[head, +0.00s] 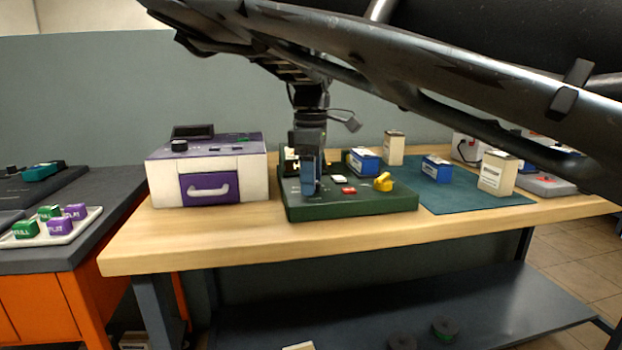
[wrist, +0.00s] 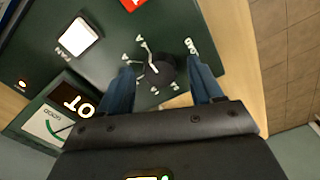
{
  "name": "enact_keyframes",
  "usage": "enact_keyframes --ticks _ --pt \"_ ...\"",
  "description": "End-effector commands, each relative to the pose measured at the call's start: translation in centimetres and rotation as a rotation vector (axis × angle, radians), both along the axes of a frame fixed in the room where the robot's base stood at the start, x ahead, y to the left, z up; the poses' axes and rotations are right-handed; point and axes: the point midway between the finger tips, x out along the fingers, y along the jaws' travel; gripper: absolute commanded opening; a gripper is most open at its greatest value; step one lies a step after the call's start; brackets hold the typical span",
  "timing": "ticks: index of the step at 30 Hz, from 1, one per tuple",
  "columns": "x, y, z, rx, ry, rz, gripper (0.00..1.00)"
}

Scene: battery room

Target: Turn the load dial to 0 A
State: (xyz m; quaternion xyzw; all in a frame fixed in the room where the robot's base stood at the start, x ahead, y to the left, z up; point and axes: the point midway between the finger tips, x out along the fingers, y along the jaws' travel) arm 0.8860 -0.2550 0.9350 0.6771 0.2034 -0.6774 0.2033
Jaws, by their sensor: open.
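The load dial (wrist: 155,72) is a black round knob with a pale pointer line, on the dark green load box (head: 350,206). In the wrist view the pointer is towards the upper left, among small white markings too small to read surely. My gripper (wrist: 160,65) is open, its two blue fingers on either side of the dial with gaps showing; I cannot tell whether either touches it. In the head view my gripper (head: 308,190) is low over the box's left part and hides the dial. A lit display (wrist: 78,103) shows digits that look like 10.
A white and purple case (head: 225,165) stands to the left. Battery boxes (head: 437,167) stand right, on a teal mat (head: 455,201).

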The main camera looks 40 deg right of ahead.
Motion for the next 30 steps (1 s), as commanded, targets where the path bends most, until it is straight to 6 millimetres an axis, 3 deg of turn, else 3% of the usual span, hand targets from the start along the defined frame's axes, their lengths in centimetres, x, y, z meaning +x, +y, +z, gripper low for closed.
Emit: enact_keyframes --ticks 7,24,30 --pt "0.0 0.0 -0.09 0.0 0.0 0.0 0.65" --pt "0.01 0.01 -0.07 0.0 0.0 0.0 0.11" --pt "0.01 0.01 -0.01 0.0 0.0 0.011 0.09"
